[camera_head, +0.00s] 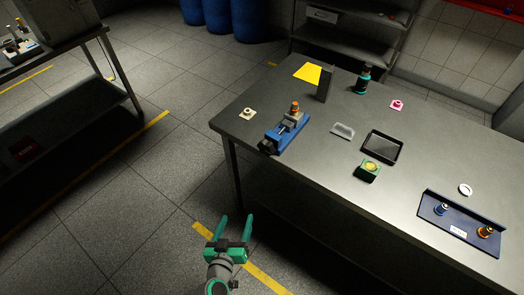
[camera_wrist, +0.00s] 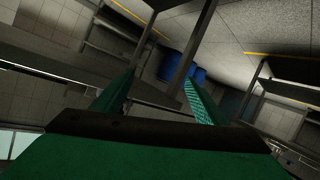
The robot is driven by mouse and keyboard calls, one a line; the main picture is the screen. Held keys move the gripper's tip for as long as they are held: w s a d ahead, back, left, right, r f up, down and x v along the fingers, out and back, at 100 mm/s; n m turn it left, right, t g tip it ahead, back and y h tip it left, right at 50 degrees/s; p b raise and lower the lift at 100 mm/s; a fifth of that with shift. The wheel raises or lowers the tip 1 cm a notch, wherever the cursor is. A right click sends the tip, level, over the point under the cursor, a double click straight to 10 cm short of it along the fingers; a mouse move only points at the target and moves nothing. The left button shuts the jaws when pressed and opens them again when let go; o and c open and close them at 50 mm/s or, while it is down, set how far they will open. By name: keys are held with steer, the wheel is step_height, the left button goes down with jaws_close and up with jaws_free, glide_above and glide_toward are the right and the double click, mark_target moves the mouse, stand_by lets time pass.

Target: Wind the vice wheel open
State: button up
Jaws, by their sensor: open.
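The blue vice (camera_head: 285,136) sits near the left end of the grey table. A small orange-topped object (camera_head: 295,108) stands at its far end. A dark round part at the vice's near left end (camera_head: 267,146) looks like the wheel, but it is too small to make out well. My gripper (camera_head: 236,222) is open and empty, with green fingers apart, over the floor in front of the table and well short of the vice. In the wrist view my gripper (camera_wrist: 158,88) also shows open, with nothing between its fingers; the vice is not visible there.
The table's near edge lies between my gripper and the vice. Blue barrels (camera_head: 250,20) stand behind.

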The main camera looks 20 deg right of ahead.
steer(key=w+d+r+m+h, duration=0.3)
steer(key=w+d+r+h, duration=0.1)
steer(key=w+r, duration=0.35)
steer(key=m+g+h, duration=0.1)
steer(key=m+h, duration=0.2)
steer(key=h, duration=0.1)
glide_toward(265, 150)
steer(key=x, duration=0.9)
steer(key=shift+w, duration=0.15)
steer(key=shift+a+r, duration=0.1)
steer(key=shift+a, duration=0.05)
steer(key=c, duration=1)
